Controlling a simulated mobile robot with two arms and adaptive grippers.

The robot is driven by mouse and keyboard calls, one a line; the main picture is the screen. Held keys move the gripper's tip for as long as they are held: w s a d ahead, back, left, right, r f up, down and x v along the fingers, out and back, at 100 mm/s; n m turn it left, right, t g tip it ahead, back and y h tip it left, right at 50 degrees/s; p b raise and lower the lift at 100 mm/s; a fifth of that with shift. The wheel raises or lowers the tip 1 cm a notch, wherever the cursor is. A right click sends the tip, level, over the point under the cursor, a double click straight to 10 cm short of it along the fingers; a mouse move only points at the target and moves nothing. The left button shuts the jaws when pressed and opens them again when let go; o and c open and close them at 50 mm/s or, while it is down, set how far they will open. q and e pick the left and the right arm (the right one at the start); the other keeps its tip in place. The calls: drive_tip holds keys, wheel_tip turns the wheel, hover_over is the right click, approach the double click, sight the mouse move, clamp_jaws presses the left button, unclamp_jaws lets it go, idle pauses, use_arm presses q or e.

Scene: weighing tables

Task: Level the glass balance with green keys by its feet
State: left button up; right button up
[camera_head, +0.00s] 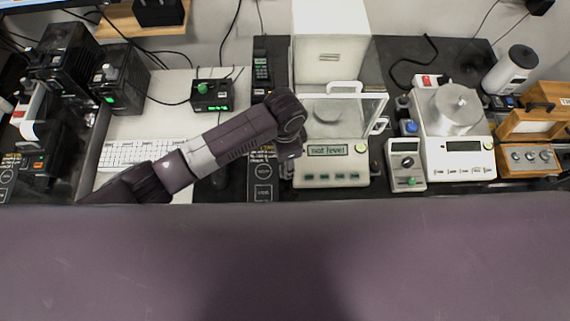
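The glass balance with green keys (331,180) stands at the middle of the bench, with glass walls around its weighing chamber. Its display (328,150) reads "not level". A round yellow-green spot (361,148) shows at the right of the display. My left arm comes in from the left, and my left gripper (287,170) points down at the balance's front left corner. Its fingers are small and partly hidden by the arm, so I cannot tell whether they are open or touch a foot. The balance's feet are not clearly visible. My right gripper is not in view.
Right of the balance stand a small grey box with a green knob (406,160), another balance with a steel pot (455,112) and a wooden-sided box (528,158). On the left are a white keyboard (140,152), a green-lit control box (211,95) and black devices (68,62). Cables lie behind.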

use_arm(q)
wheel_tip(320, 180, up, 9)
drive_tip(key=shift+f, duration=0.1)
idle(0.3)
